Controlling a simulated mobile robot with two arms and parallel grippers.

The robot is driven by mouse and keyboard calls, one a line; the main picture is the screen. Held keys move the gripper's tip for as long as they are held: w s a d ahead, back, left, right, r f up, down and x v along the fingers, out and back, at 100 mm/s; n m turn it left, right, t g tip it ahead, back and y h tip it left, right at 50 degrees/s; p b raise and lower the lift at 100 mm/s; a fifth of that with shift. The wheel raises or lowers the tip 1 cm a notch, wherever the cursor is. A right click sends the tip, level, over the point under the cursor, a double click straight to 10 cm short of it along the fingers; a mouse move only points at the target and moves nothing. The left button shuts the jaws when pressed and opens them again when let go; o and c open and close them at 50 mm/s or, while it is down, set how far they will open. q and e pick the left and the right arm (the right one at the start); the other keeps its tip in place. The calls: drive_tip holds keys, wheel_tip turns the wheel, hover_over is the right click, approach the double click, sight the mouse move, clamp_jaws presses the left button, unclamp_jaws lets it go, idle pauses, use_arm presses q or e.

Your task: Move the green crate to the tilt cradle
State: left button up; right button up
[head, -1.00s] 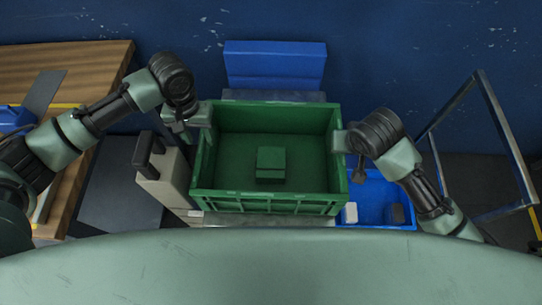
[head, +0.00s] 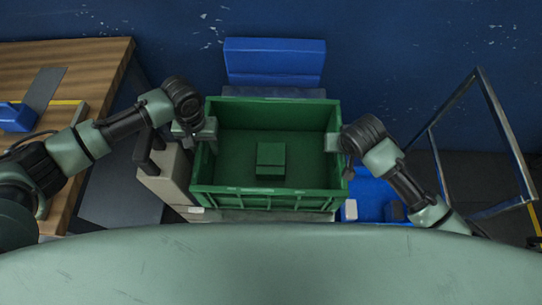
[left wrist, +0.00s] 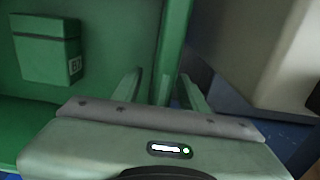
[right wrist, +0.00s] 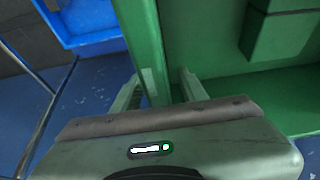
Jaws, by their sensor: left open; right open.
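The green crate (head: 270,195) stands upright in the middle of the head view, with a small green box (head: 271,158) on its floor. My left gripper (head: 210,133) is at the crate's left wall. In the left wrist view its open fingers (left wrist: 160,88) stand on either side of the wall's rim (left wrist: 172,50). My right gripper (head: 332,143) is at the right wall. In the right wrist view its open fingers (right wrist: 160,90) stand on either side of that rim (right wrist: 146,45). I cannot make out the tilt cradle for certain.
A blue tray (head: 372,195) with small items lies right of the crate. A beige box (head: 165,178) stands close on the left, near a wooden table (head: 85,65). A blue block (head: 275,62) is behind the crate. A metal frame (head: 510,140) stands at the far right.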

use_arm(q)
drive_tip(key=shift+f, duration=0.2)
use_arm(e)
drive_tip(key=shift+f, duration=0.15)
use_arm(q)
clamp_jaws()
use_arm(e)
clamp_jaws()
use_arm(q)
drive_tip(key=shift+r, duration=0.1)
use_arm(e)
drive_tip(key=shift+w, duration=0.1)
idle(0.8)
